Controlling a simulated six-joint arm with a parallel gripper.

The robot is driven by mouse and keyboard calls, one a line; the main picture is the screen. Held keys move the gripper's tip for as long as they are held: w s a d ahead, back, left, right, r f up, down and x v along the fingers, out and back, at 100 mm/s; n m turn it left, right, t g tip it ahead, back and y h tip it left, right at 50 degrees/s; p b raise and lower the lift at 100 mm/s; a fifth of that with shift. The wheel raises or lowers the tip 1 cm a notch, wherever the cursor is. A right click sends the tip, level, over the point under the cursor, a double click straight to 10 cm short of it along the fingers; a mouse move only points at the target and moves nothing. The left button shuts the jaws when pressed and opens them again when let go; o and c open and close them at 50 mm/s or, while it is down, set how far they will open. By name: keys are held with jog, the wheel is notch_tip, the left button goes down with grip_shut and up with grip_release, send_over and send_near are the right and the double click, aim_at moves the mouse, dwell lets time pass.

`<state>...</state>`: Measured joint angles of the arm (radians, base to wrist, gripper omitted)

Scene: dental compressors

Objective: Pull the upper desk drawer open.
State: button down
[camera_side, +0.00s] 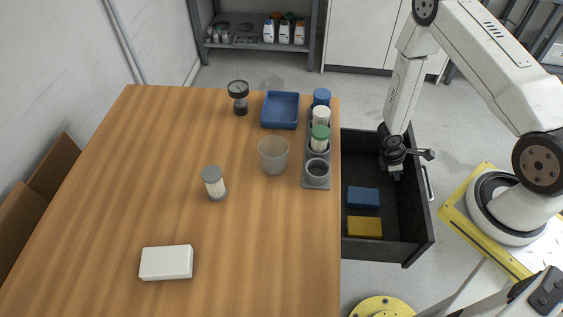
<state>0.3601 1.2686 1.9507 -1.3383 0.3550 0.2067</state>
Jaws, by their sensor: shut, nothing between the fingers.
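The upper desk drawer (409,248) stands pulled out from the right side of the wooden desk (110,190). It is dark and open-topped. A blue block (363,197) and a yellow block (365,227) lie on its floor. A light handle (429,183) shows on its outer right face. My gripper (397,173) is at the drawer's right part, over or inside it, to the left of the handle. It is shut and looks empty. My wrist hides part of the drawer's far end, and I cannot tell whether the fingers touch the drawer.
On the desk are a grey rack (316,181) with several jars, a blue tray (281,125), a frosted cup (273,155), a filter jar (214,183), a dark-topped gauge piece (239,97) and a white box (166,263). My yellow-edged base is at right.

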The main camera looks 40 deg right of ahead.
dwell(0.4)
jog(key=s+d, duration=0.3)
jog(key=shift+s+d, duration=0.2)
jog(key=shift+w+a, duration=0.15)
dwell(0.5)
jog(key=w+a, duration=0.2)
jog(key=shift+w+a, duration=0.35)
jog(key=v, duration=1)
jog(key=shift+s, duration=0.15)
jog(key=shift+r, duration=0.15)
